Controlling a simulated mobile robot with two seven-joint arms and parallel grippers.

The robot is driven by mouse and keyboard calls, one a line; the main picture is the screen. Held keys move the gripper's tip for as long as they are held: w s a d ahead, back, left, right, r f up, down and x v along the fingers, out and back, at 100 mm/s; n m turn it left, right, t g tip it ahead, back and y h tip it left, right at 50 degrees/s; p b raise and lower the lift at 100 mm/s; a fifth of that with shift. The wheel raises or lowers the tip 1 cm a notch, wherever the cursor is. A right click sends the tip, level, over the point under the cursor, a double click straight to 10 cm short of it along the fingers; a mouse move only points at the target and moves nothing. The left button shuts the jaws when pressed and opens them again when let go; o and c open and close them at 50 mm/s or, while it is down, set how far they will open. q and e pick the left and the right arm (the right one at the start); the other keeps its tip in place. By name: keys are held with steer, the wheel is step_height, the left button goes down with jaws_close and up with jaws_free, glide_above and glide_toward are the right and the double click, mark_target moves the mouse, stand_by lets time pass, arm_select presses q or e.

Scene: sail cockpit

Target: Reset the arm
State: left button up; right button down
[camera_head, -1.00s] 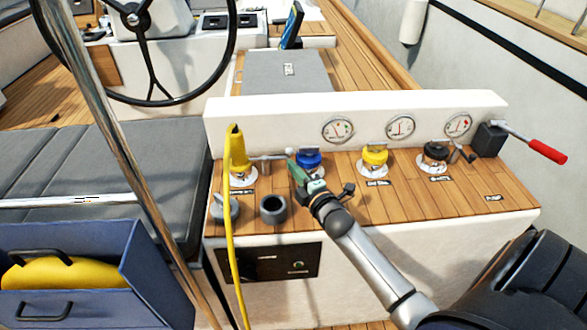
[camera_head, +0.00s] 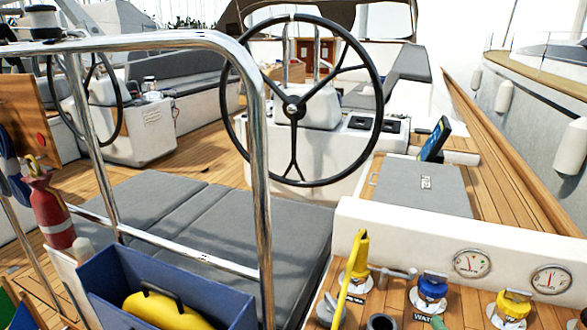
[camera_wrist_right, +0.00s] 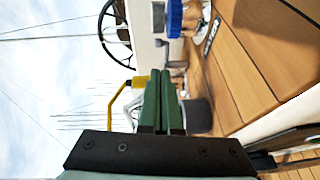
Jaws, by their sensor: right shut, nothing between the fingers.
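My right gripper (camera_wrist_right: 165,82) shows in the right wrist view with its two green fingers shut together and nothing between them. In the head view only a small green tip of it (camera_head: 437,322) shows at the bottom edge, in front of the blue-capped fitting (camera_head: 432,290) on the wooden console. The rest of the right arm is out of the head view. In the wrist view, a dark cup (camera_wrist_right: 198,116) is behind and right of the fingers, and the wooden console top (camera_wrist_right: 245,60) lies to the right. My left gripper is not in view.
The steering wheel (camera_head: 292,110) is beyond.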

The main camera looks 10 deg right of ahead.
steer(key=s+a+f+m+g+y+p, duration=0.2)
steer(key=s+a+f+m+g+p, duration=0.1)
steer(key=s+a, duration=0.5)
steer(key=s+a+f+m+g+y+p, duration=0.2)
steer(key=s+a+f+m+g+p, duration=0.2)
steer(key=a, duration=0.9)
steer(key=s+f+m, duration=0.2)
steer(key=s+m, duration=0.2)
steer(key=m, duration=0.2)
steer(key=shift+s+a+f+g+y, duration=0.15)
steer(key=shift+s+f+g+y, duration=0.1)
steer(key=shift+f+g+y, duration=0.15)
steer(key=shift+w, duration=0.1)
